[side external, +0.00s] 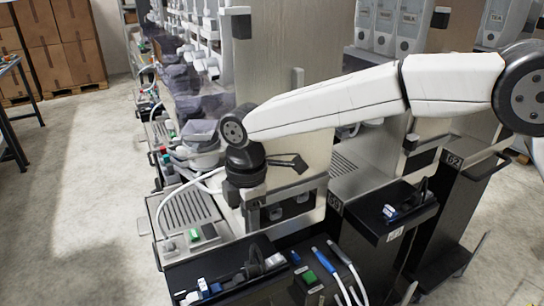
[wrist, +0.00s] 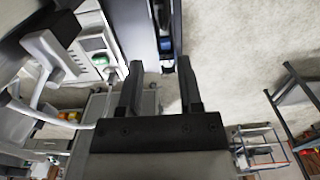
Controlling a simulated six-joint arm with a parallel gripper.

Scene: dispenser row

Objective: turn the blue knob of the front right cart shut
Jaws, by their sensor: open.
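My gripper (side external: 290,162) is at the end of the white arm, above the front carts. In the wrist view my gripper (wrist: 159,66) has two dark fingers apart with nothing between them. A small blue part, which looks like the blue knob (wrist: 166,45), lies in a dark tray beyond the fingertips, apart from them. In the side view a blue and white part (side external: 390,211) sits on the dark tray of the right cart (side external: 410,200). Another blue part (side external: 205,288) is on the left front tray. I cannot tell which one the wrist view shows, or the knob's turn.
A green button (side external: 310,277) and blue and white hose handles (side external: 326,260) stand at the front between the trays. A tall metal panel (side external: 290,60) rises behind my gripper. A cart marked 62 (side external: 455,160) is at right. Floor is clear at left.

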